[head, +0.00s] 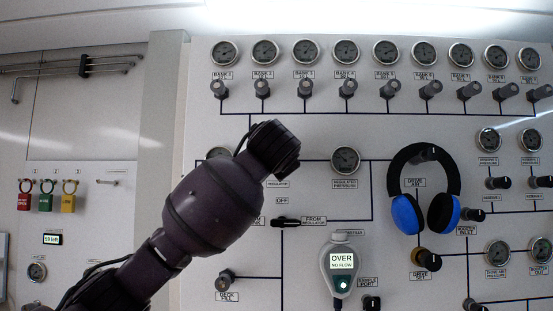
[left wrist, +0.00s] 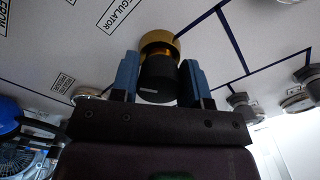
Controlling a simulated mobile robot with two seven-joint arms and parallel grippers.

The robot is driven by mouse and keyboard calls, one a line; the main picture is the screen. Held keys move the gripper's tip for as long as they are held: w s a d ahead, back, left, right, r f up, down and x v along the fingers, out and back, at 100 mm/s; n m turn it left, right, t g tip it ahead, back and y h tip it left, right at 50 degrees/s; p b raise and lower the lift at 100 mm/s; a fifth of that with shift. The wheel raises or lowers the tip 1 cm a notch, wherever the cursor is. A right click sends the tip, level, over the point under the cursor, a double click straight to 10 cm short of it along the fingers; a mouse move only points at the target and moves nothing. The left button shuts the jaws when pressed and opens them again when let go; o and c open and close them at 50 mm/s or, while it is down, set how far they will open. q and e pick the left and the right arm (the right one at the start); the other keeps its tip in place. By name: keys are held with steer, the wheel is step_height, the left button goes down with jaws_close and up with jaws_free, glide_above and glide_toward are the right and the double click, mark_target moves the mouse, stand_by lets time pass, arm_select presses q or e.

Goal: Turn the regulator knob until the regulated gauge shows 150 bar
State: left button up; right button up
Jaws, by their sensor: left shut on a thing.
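The regulator knob (left wrist: 158,82), black with a gold collar, sits between the two blue fingers of my left gripper (left wrist: 160,62) in the left wrist view. The gripper is shut on it. In the head view my left arm covers the knob and the fingers. The regulated pressure gauge (head: 345,160) is on the panel just right of my left wrist in the head view. Its dial is too small to read a value. A gauge, seen edge-on, also shows beside its label in the left wrist view (left wrist: 88,94). My right gripper is not in view.
Blue and black ear defenders (head: 408,214) hang on the panel to the right. A handheld meter (head: 341,262) reading "OVER NO FLOW" is below the gauge. A black selector handle (head: 287,222) is below my wrist. Bank gauges and knobs line the top.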

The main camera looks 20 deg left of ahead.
arm_select(q)
steer(key=shift+m, duration=1.1)
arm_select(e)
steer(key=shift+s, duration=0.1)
arm_select(q)
steer(key=shift+f, duration=0.1)
steer(key=o, duration=0.9)
steer(key=shift+d, duration=0.1)
steer(key=b+v, duration=0.2)
steer(key=v, duration=0.8)
steer(key=shift+s+b, duration=0.4)
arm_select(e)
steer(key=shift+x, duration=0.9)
